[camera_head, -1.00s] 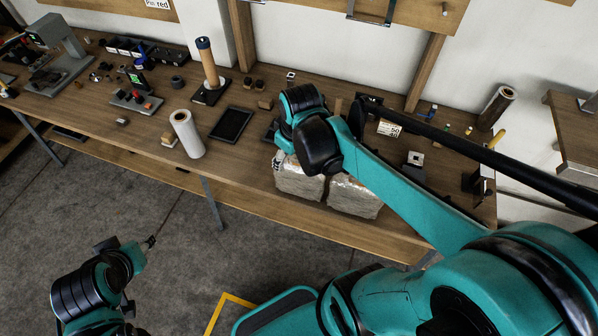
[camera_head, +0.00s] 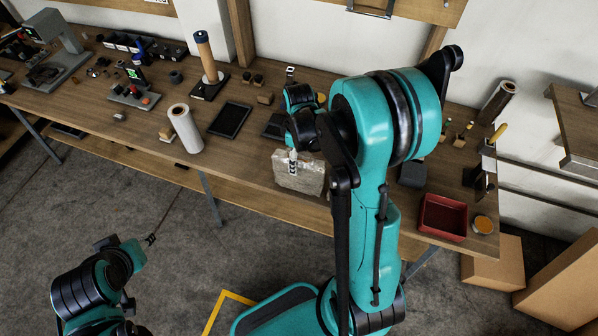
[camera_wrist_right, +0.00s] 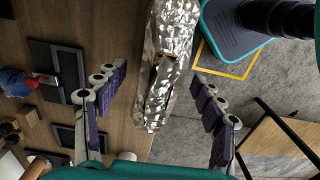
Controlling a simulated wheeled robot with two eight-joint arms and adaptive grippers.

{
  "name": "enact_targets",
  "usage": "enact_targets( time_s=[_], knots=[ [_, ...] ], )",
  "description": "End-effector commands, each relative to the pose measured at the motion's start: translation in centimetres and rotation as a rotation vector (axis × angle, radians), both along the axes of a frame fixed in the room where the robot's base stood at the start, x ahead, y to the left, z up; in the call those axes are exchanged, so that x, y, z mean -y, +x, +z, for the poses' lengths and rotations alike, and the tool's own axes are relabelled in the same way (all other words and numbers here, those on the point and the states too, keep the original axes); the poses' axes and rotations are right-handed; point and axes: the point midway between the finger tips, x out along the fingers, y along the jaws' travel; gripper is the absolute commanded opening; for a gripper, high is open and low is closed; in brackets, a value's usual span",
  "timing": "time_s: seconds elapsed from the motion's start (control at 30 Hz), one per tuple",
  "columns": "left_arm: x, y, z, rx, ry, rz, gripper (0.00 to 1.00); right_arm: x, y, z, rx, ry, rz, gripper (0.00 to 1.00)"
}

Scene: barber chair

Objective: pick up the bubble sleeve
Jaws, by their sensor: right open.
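The bubble sleeve (camera_head: 300,180) is a shiny, crinkled, clear-grey block at the front edge of the wooden bench. My right gripper (camera_head: 292,162) is at its upper left side in the head view, partly hidden by my arm. In the right wrist view, the bubble sleeve (camera_wrist_right: 168,65) runs up the middle as a silvery strip. The open fingers of my right gripper (camera_wrist_right: 160,75) stand on either side of it, with gaps on both sides. My left gripper (camera_head: 150,240) is low at the left, over the floor and away from the bench; its opening is too small to tell.
A white roll (camera_head: 186,130), a dark tray (camera_head: 230,119) and a roll on a stand (camera_head: 207,57) are left of the sleeve. A red bin (camera_head: 443,217) is at the bench's right end. Cardboard boxes (camera_head: 493,264) stand on the floor at right.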

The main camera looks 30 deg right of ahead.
Motion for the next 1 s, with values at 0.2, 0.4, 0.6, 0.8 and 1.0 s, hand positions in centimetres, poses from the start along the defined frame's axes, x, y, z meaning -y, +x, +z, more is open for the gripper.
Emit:
enact_targets(
  time_s=[0.2, 0.4, 0.6, 0.8, 1.0],
  knots=[
    [0.00, 0.01, -0.35, 0.000, 0.000, 0.000, 0.40, 0.05, 0.02, -1.30, 0.000, 0.000, -0.001, 0.69],
    [0.00, 0.01, -0.30, 0.000, 0.000, 0.000, 0.40, 0.06, 0.01, -1.23, 0.001, -0.001, -0.002, 0.56],
    [0.00, 0.00, -0.32, 0.000, 0.000, 0.000, 0.40, 0.06, 0.01, -1.23, 0.001, -0.001, -0.002, 0.22],
    [0.00, 0.00, -0.32, 0.000, 0.000, 0.000, 0.40, 0.06, 0.01, -1.23, 0.001, -0.001, -0.002, 0.22],
    [0.00, 0.00, -0.17, 0.000, 0.000, 0.000, 0.40, 0.06, 0.01, -0.78, 0.001, -0.001, -0.002, 0.22]
  ],
)
